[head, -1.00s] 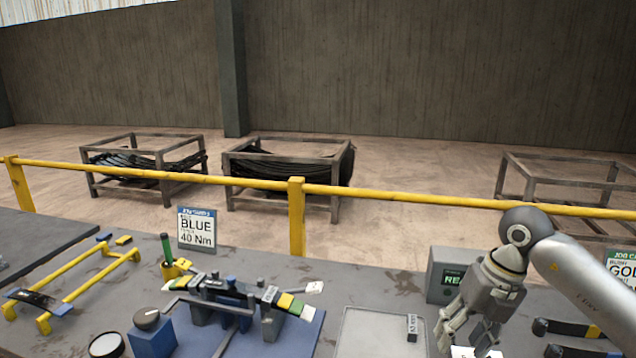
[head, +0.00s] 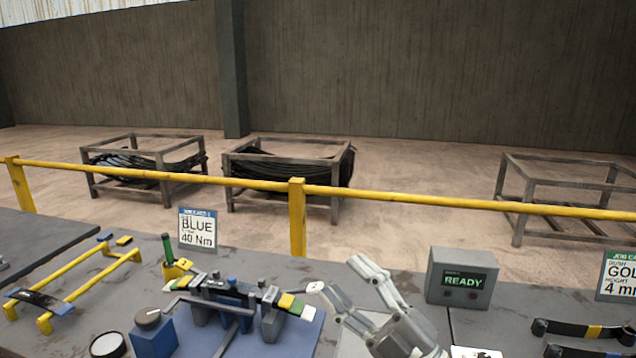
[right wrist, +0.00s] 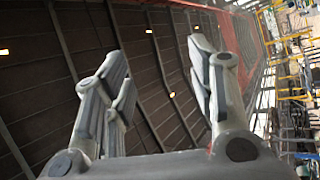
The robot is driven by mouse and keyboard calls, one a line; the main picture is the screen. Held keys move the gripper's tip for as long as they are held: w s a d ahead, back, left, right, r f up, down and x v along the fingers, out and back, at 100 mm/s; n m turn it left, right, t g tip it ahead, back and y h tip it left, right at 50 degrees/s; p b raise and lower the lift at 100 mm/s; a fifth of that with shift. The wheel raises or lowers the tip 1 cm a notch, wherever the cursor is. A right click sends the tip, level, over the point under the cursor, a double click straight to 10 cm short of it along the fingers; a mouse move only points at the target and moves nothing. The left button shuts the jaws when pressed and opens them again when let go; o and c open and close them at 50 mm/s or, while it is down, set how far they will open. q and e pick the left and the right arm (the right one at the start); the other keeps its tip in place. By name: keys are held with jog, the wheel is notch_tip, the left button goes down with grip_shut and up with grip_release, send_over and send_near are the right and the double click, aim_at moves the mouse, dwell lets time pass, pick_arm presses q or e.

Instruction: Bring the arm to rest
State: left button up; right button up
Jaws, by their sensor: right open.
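My right gripper (head: 350,292) is at the bottom centre of the head view, over the light tray area of the bench. Its fingers point up and to the left, near the right end of the fixture with coloured blocks (head: 240,302). In the right wrist view the gripper (right wrist: 160,80) has its two fingers spread wide with nothing between them. Behind them that view shows a dark ribbed surface with small lights. The rest of the right arm is out of the head view. My left gripper is not in view.
A grey box with a READY screen (head: 462,280) stands right of the gripper. A BLUE 40 Nm card (head: 197,230) stands behind the fixture. A yellow rack (head: 75,285) is at left. A yellow rail (head: 400,197) runs behind the bench.

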jog(key=s+d+f+m+h, duration=0.2)
jog(key=d+f+m+h, duration=1.2)
jog(key=f+m+h, duration=0.35)
jog(key=s+d+f+m+g, duration=0.1)
jog(key=s+f+g, duration=0.5)
jog(key=s+f, duration=0.45)
jog(key=s+d+f+m+g, duration=0.1)
jog(key=s+f+m+g, duration=0.1)
jog(key=s+f+g, duration=0.9)
jog(key=s+f+t+b, duration=0.2)
jog(key=f+b, duration=0.1)
jog(key=f, duration=1.2)
jog(key=s+f+t+b, duration=0.1)
jog(key=s+f+b, duration=0.15)
jog(key=f, duration=1.25)
jog(key=s+d+f+b, duration=0.1)
jog(key=s+f+b, duration=0.1)
jog(key=s+f, duration=0.6)
jog(key=s+d+f+g+b, duration=0.1)
jog(key=s+f+b, duration=0.1)
jog(key=s+f, duration=0.6)
notch_tip(320, 180, down, 3)
jog(key=shift+d+f, duration=0.2)
jog(key=shift+d, duration=0.05)
